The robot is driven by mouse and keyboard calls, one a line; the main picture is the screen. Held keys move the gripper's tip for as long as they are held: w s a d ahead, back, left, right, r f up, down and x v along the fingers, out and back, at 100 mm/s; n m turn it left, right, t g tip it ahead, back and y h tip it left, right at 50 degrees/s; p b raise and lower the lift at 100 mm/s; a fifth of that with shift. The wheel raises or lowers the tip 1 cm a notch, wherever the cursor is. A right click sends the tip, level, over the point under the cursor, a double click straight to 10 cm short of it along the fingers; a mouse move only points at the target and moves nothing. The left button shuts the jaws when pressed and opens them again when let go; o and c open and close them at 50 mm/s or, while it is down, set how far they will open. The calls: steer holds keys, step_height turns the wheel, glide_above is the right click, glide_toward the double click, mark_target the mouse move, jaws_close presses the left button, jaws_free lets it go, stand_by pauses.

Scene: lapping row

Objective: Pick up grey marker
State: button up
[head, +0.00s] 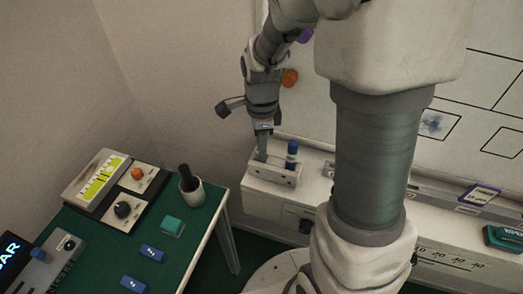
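A white marker holder (286,179) stands on the white ledge below the whiteboard. A grey upright piece (262,148), which looks like the grey marker, stands in its left part. A blue marker (292,152) stands upright in its right part. My gripper (263,133) points down directly over the grey piece, at or close to its top. The fingers are small and blend with the grey, so I cannot tell whether they are closed on it.
A green-topped table (203,229) at the left holds a cup (191,191) with a dark item, control boxes, a teal block (172,226) and blue blocks (152,253). On the ledge at the right lie a purple-labelled item (479,195) and a green wiper (503,238). My arm hides the middle.

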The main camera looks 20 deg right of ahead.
jaws_close()
step_height(320, 180, up, 10)
steer(key=shift+f+p, duration=0.1)
steer(key=shift+p, duration=1.15)
steer(key=shift+s+a, duration=0.1)
steer(key=shift+s, duration=0.05)
